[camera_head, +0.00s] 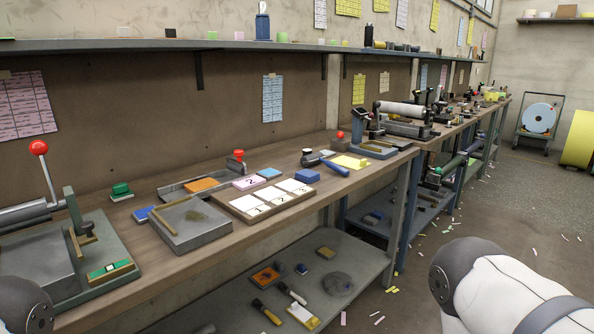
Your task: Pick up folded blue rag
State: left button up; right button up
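Other blue items are a flat blue piece (143,213) left of a grey slab and a lighter blue pad (269,173) behind the tray. I cannot tell for sure which one is cloth. Neither gripper is in view. Only parts of my arms show, at the lower left and lower right.
A press with a red-knobbed lever (39,148) stands at the left. The grey slab (186,222) is beside the tray. A blue-handled tool (325,161) and a yellow pad (349,163) lie behind the blue piece. The lower shelf (280,265) holds several small items. Paper scraps litter the floor.

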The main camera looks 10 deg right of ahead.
aim_at(307, 176)
jog(key=i+l+u, duration=0.2)
jog(key=l, duration=0.25)
jog(key=i+l+u, duration=0.2)
jog(key=l, duration=0.25)
jog(key=l+u, duration=0.2)
jog(key=l, duration=0.3)
